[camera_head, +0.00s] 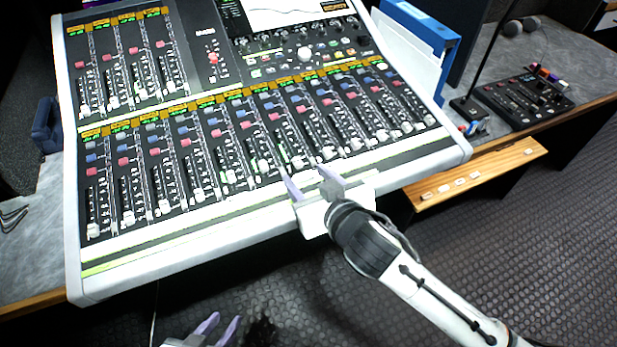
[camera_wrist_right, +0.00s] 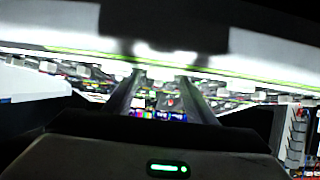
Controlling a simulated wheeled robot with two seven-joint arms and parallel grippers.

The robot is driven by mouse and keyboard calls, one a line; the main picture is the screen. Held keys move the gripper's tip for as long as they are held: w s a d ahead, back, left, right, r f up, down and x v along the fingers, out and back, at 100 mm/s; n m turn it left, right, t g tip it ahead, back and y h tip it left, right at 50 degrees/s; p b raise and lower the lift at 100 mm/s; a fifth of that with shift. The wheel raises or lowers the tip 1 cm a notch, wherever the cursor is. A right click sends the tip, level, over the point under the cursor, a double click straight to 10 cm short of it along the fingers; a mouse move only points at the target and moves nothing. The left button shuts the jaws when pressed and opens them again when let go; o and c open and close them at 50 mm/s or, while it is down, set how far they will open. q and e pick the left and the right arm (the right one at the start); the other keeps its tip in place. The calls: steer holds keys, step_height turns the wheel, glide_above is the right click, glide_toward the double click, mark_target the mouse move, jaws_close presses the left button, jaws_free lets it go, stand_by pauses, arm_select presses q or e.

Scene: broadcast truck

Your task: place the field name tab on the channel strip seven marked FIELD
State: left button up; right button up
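The mixing console (camera_head: 180,245) fills the upper left of the head view, with a row of fader strips and a pale strip along its front edge. I cannot read the strip names or single out strip seven. My right gripper (camera_head: 302,170) is over the console's front edge, fingers apart, tips near the middle-right faders. In the right wrist view its two fingers (camera_wrist_right: 162,80) also stand apart, and I see no tab between them. My left gripper (camera_head: 222,324) is low at the bottom edge, its fingers apart and empty. I cannot tell which tab is the FIELD tab.
A wooden ledge (camera_head: 510,165) right of the console holds several small white tabs (camera_head: 459,182). Behind are a blue binder (camera_head: 425,25), a small black control box (camera_head: 525,98) and a thin dark stand. Dark textured floor lies below.

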steer(key=shift+r, duration=0.25)
steer(key=v, duration=1.2)
steer(key=s+d+f+g, duration=0.1)
steer(key=s+d+f, duration=0.2)
steer(key=f, duration=0.5)
steer(key=s+d+f+m+g+h, duration=0.1)
steer(key=s+d+f, duration=0.3)
steer(key=f, duration=0.5)
steer(key=s+d+f+m+g+h, duration=0.1)
steer(key=s+d+f, duration=0.2)
steer(key=s+f, duration=0.2)
step_height(320, 180, down, 4)
steer(key=shift+d+r+g, duration=0.2)
steer(key=shift+r+g, duration=0.05)
steer(key=shift+g, duration=0.05)
